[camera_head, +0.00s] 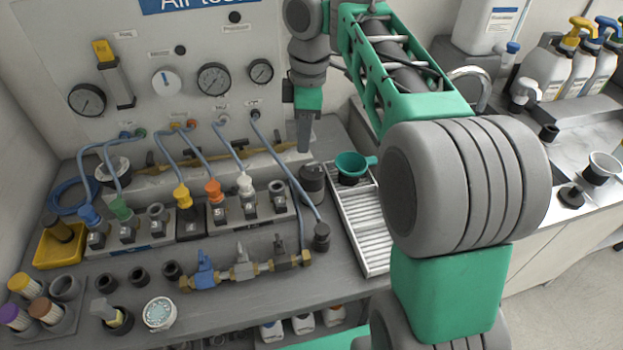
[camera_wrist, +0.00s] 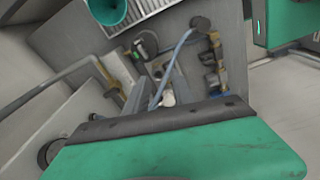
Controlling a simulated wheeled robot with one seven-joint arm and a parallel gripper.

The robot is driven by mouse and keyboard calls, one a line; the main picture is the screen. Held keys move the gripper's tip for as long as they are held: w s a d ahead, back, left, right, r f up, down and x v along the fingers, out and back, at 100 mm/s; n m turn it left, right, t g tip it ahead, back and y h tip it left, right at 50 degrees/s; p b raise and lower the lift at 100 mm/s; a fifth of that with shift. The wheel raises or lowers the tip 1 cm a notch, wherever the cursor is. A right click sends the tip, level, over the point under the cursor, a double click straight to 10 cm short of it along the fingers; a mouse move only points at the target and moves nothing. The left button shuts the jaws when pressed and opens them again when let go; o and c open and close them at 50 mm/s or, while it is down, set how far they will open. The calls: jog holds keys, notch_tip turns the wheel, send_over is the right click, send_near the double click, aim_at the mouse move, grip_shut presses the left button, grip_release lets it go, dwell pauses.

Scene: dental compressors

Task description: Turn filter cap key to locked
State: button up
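My gripper (camera_head: 304,148) points down at the back of the bench, in front of the panel's lower right corner. A dark grey cylinder with a rounded top (camera_head: 312,184), possibly the filter, stands just below and apart from the fingertips. A dark round part beside brass pipework shows in the wrist view (camera_wrist: 146,44); I cannot tell whether it is the same part. No key or lock marking can be read. The green gripper body fills the bottom of the wrist view.
A teal funnel cup (camera_head: 351,166) sits on a white ribbed tray (camera_head: 365,235) right of the cylinder. Blue hoses run from the gauge panel (camera_head: 150,50) to a connector row. A valve manifold (camera_head: 245,267) lies in front. Bare bench (camera_head: 330,285) shows at the front right.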

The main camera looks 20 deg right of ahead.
aim_at(312, 163)
jog(key=w+d+f+n, duration=0.1)
jog(key=w+d+f+n+h+b, duration=0.1)
jog(key=n, duration=0.1)
jog(key=shift+w+d+f, duration=0.2)
jog(key=shift+w+f, duration=0.2)
jog(key=shift+w+d+f+n+b, duration=0.15)
jog(key=shift+f+n+b, duration=0.15)
jog(key=shift+b, duration=0.15)
notch_tip(312, 163, down, 7)
jog(key=b, duration=0.6)
jog(key=shift+r, duration=0.2)
grip_shut()
